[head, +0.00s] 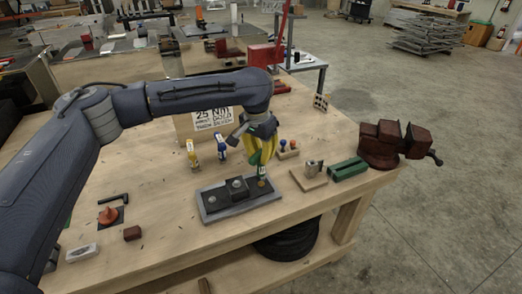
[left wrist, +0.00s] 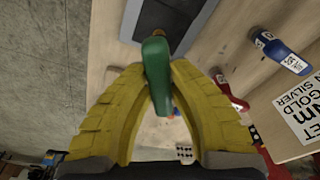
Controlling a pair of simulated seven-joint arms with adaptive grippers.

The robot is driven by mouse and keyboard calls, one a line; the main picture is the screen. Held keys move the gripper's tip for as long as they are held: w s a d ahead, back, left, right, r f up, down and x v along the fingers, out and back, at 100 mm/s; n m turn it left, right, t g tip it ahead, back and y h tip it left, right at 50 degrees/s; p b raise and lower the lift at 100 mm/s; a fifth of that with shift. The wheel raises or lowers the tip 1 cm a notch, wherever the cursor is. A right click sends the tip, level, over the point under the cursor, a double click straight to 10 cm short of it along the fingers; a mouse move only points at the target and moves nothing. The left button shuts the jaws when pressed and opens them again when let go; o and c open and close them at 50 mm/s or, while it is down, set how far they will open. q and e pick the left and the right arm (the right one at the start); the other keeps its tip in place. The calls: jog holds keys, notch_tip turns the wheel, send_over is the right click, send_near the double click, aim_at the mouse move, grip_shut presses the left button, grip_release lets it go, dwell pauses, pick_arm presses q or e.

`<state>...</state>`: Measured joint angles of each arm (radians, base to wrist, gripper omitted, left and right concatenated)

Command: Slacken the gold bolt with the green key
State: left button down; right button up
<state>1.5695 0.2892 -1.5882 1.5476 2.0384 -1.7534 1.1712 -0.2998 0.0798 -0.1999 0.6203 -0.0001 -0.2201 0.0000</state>
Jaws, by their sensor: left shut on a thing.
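My left gripper (head: 261,152) has yellow fingers shut on the green key (head: 262,172), which hangs upright with its lower end at the right end of the dark plate (head: 211,213). In the left wrist view the green key (left wrist: 156,75) sits between the yellow fingers (left wrist: 155,95). The gold bolt (head: 262,183) shows as a small gold spot under the key, at the plate's right end; whether the key is fully seated on it I cannot tell. It also shows just past the key in the left wrist view (left wrist: 159,33). My right gripper is not in view.
A yellow-handled tool (head: 192,154) and a blue-handled tool (head: 221,149) stand behind the plate, before a 25 Nm sign (head: 190,128). A wooden block (head: 310,178), a green block (head: 348,169) and a red vise (head: 385,145) stand to the right.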

pick_arm(q)
jog(key=shift+f, duration=1.4)
jog(key=n, duration=0.5)
jog(key=shift+r+n+y, duration=0.1)
jog(key=shift+n+y, duration=0.2)
jog(key=shift+n, duration=0.1)
jog(key=n, duration=0.5)
jog(key=shift+n+y, duration=0.4)
jog(key=n, duration=0.4)
jog(key=shift+n, duration=0.3)
jog(key=n, duration=0.5)
jog(key=shift+n+g+y, duration=0.3)
jog(key=shift+g+y, duration=0.1)
